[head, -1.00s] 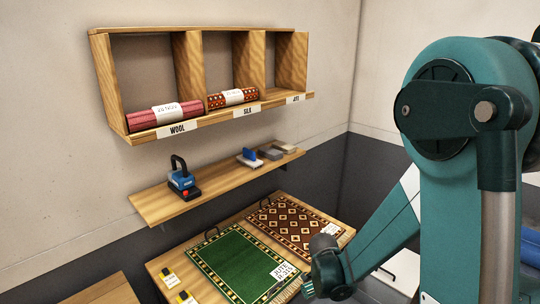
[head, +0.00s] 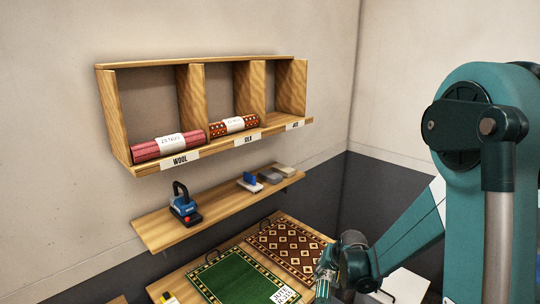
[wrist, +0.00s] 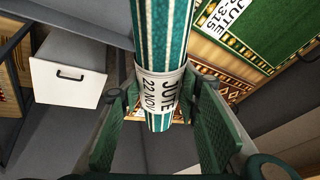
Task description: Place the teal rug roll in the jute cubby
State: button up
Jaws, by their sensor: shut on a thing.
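The teal rug roll (wrist: 165,40) is striped teal and cream, with a white band reading JUTE 22 NOV. In the wrist view it lies lengthwise between the two green fingers of my gripper (wrist: 156,98), which are shut on it at the band. In the head view my gripper (head: 327,278) is low, over the right side of the rug table, well below the cubbies; the roll cannot be made out clearly there. The jute cubby (head: 292,88) is the rightmost of three in the wall shelf, with a small label on its front ledge. No roll shows in it.
A pink roll (head: 150,149) lies in the wool cubby and an orange patterned roll (head: 222,128) in the silk cubby. A lower shelf (head: 215,208) holds a blue tool (head: 184,206) and several small blocks, below the cubbies. Green (head: 238,282) and brown rugs lie beneath.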

jog(key=shift+w+d+r+n+g+y+p, duration=0.15)
jog(key=shift+w+r+n+y+p, duration=0.35)
jog(key=shift+w+r+n, duration=0.5)
jog(key=shift+w+a+r+n+g+y+p, duration=0.15)
jog(key=shift+w+r+n+y+p, duration=0.25)
jog(key=shift+w+r+n+p, duration=0.55)
jog(key=shift+s+r+b, duration=0.2)
jog(key=shift+b, duration=0.2)
jog(key=s+a+f+n+g+b, duration=0.1)
jog(key=s+a, duration=0.4)
jog(key=a, duration=0.9)
jog(key=s+a+f+n+g+y+b, duration=0.1)
jog(key=s+a+n+b, duration=0.3)
jog(key=a, duration=1.1)
jog(key=s+a+f+n+g+y+b, duration=0.1)
jog(key=s+a+f+n+b, duration=0.1)
jog(key=s+a, duration=0.6)
jog(key=a+n+b, duration=0.1)
jog(key=a+b, duration=0.1)
jog(key=a, duration=0.5)
jog(key=shift+s+f, duration=0.2)
jog(key=shift+f, duration=0.05)
jog(key=shift+d+f+b, duration=0.1)
jog(key=shift+f+b, duration=0.55)
jog(key=shift+f, duration=2.45)
jog(key=shift+f, duration=0.15)
